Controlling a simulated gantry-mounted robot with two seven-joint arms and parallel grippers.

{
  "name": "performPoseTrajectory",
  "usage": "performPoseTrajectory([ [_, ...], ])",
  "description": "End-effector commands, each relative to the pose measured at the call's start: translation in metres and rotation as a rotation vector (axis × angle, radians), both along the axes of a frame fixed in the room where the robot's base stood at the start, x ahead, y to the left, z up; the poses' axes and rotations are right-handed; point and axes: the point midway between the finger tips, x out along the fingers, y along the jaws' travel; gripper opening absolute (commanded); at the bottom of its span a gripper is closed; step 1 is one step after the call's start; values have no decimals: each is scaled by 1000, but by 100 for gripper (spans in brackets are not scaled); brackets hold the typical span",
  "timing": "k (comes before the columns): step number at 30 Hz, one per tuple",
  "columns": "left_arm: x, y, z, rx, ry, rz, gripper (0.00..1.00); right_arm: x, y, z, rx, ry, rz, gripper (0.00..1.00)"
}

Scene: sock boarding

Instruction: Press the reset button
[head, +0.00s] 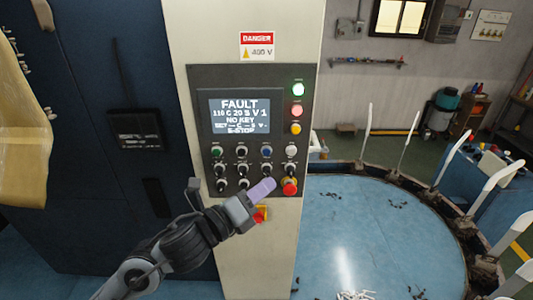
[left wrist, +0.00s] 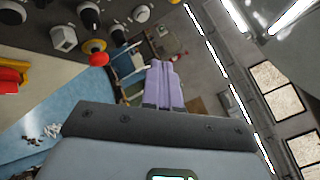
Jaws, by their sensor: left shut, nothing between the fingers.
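The grey control panel (head: 203,105) on the cream cabinet has a row of buttons: a green button (head: 217,151), a black button (head: 241,151), a blue button (head: 266,151) and a white button (head: 291,151). Their labels are too small to read, so I cannot tell which is reset. The screen (head: 240,116) reads FAULT, NO KEY and E-STOP. My left gripper (head: 268,186) is shut and empty, its lilac fingers in front of the panel's lower part, left of the red emergency stop (head: 290,187). The fingers also show in the left wrist view (left wrist: 164,84). My right gripper is out of view.
Green, red and amber lamps line the panel's right edge. A red-and-yellow switch (head: 261,214) sits below the panel, partly behind my gripper. A round blue table (head: 375,235) with upright white forms stands to the right. Dark cabinet doors (head: 110,200) are on the left.

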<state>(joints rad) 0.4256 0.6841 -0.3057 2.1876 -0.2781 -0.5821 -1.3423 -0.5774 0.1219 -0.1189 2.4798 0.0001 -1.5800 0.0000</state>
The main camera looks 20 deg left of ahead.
Motion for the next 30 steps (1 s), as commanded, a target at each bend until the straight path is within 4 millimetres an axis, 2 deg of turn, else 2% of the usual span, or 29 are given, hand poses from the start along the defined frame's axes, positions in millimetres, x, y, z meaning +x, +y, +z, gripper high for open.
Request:
performPoseTrajectory([
  [8, 8, 3, 0, -1, 1, 2, 0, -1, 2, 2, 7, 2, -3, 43],
  [22, 56, 22, 1, -2, 2, 1, 0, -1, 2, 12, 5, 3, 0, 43],
  [30, 77, 30, 0, 0, -1, 1, 0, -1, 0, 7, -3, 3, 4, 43],
])
